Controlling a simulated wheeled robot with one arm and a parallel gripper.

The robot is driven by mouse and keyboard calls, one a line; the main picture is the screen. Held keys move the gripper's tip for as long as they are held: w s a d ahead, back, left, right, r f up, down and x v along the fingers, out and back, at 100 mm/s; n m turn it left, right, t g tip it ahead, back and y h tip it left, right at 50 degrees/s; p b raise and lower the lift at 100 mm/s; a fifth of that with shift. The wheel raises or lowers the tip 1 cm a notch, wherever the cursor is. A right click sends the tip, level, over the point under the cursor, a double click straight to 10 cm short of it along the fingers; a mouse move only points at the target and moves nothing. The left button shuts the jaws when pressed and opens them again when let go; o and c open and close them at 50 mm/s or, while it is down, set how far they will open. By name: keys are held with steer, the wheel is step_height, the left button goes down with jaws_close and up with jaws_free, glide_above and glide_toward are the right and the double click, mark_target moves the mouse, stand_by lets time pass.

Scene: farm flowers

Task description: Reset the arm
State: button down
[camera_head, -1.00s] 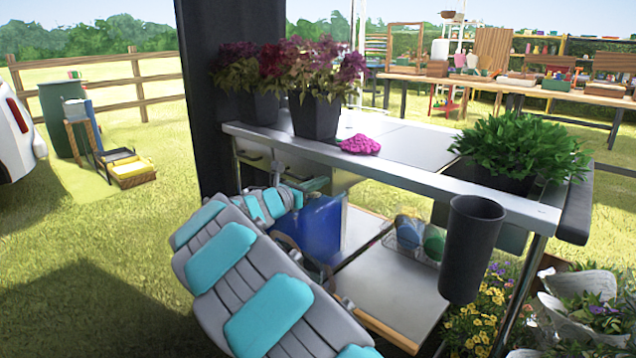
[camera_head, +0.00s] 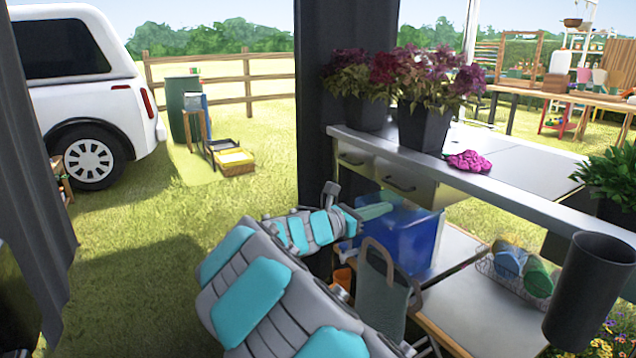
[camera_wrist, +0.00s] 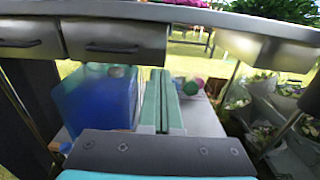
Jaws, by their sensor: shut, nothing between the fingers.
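My gripper (camera_head: 374,211) is at the end of my arm, low in front of the workbench, near the drawers and the blue bin on the lower shelf. In the wrist view its two green fingers (camera_wrist: 161,100) lie together, shut with nothing between them. They point toward the space under the drawers, with the blue bin (camera_wrist: 95,100) to their left. My arm is bent and reaches up from the bottom of the head view.
The workbench (camera_head: 500,172) bears potted purple flowers (camera_head: 422,125) and a pink cloth (camera_head: 469,162). Its lower shelf holds the blue bin (camera_head: 400,240) and a wire basket (camera_head: 515,283). A black cylinder (camera_head: 590,290) hangs at right. Open grass lies left, before a white vehicle (camera_head: 85,80).

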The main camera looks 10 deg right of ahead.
steer(key=s+d+f+m+g+y, duration=0.2)
steer(key=s+d+m+g+y, duration=0.3)
steer(key=s, duration=0.7)
steer(key=s+d+f+m+g+y, duration=0.1)
steer(key=s+d+f+m+g, duration=0.1)
steer(key=s+m, duration=0.8)
steer(key=s+a+f+m+y, duration=0.3)
steer(key=s+a+f+y, duration=0.2)
steer(key=s+a, duration=0.5)
steer(key=s+a+f+m+g+y, duration=0.1)
steer(key=s+a+f+m+y, duration=0.2)
steer(key=s+a, duration=0.7)
steer(key=s+f+y, duration=0.2)
steer(key=s+y, duration=0.1)
steer(key=shift+s+f+m, duration=0.15)
steer(key=shift+s+m, duration=0.25)
